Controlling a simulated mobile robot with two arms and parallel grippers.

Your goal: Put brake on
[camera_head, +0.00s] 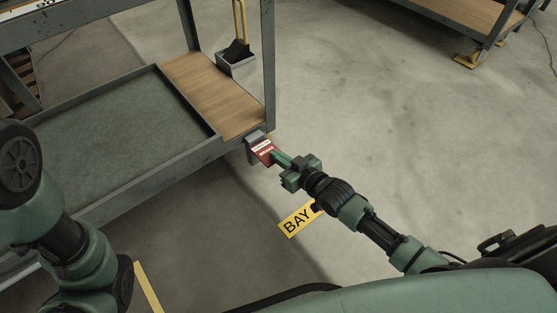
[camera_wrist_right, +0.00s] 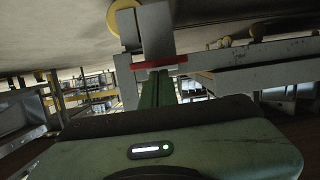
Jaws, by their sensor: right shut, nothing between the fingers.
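The brake is a red plate with white lettering (camera_head: 263,151) on a grey bracket at the near right corner of the rack. In the right wrist view it shows edge-on as a red bar (camera_wrist_right: 160,66). My right gripper (camera_head: 279,158) is shut and empty, with its green fingers pointing at the red plate. The fingertips are at the plate's near edge; I cannot tell if they touch it. The shut fingers (camera_wrist_right: 160,88) also reach up to the red bar in the right wrist view. My left arm shows at the left, but its gripper is out of view.
The grey metal rack (camera_head: 172,152) has a green sunken tray and a wooden shelf (camera_head: 215,92). A small grey holder (camera_head: 236,63) hangs at its far side. A yellow BAY sign (camera_head: 297,220) lies on the floor under my right arm. The concrete floor to the right is open.

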